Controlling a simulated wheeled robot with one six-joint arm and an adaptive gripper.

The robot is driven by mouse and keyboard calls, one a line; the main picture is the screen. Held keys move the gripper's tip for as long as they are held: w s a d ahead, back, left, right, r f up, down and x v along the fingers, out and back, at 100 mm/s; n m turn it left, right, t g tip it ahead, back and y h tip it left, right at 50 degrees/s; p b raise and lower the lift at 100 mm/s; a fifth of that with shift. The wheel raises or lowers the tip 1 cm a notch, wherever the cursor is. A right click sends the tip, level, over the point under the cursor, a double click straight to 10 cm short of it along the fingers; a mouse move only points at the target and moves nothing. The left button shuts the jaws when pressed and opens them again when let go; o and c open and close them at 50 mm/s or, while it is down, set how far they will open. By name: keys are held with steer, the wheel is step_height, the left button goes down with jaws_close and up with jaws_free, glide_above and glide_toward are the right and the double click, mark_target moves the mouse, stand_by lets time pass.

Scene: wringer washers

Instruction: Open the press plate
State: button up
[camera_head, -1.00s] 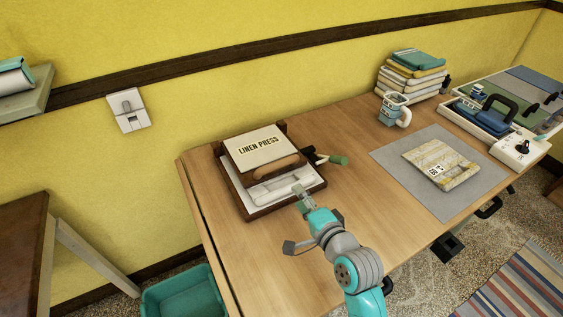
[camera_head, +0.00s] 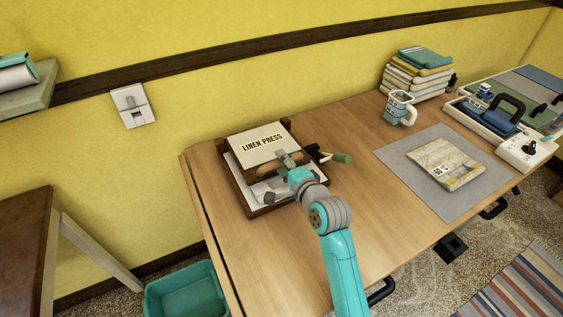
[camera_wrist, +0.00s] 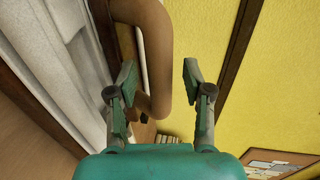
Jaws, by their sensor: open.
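The linen press has a pale press plate (camera_head: 262,142) lettered "LINEN PRESS", over a dark wooden base (camera_head: 243,196) with a white pad. The plate's brown wooden handle (camera_head: 268,171) runs along its front edge, its right part hidden behind my gripper. My gripper (camera_head: 289,158) is open at the plate's front right. In the wrist view the curved handle (camera_wrist: 156,45) shows large, its bend between my open fingers (camera_wrist: 158,82) and nearer the left one. I cannot tell whether a finger touches it.
A green-tipped lever (camera_head: 340,158) sticks out right of the press. A grey mat (camera_head: 450,199) with a folded cloth (camera_head: 452,168), a mug (camera_head: 400,107) and stacked cloths (camera_head: 418,76) are farther right. The table (camera_head: 250,255) is clear in front.

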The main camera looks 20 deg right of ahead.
steer(key=shift+w+a+f, duration=0.1)
steer(key=shift+w, duration=0.4)
jaws_close()
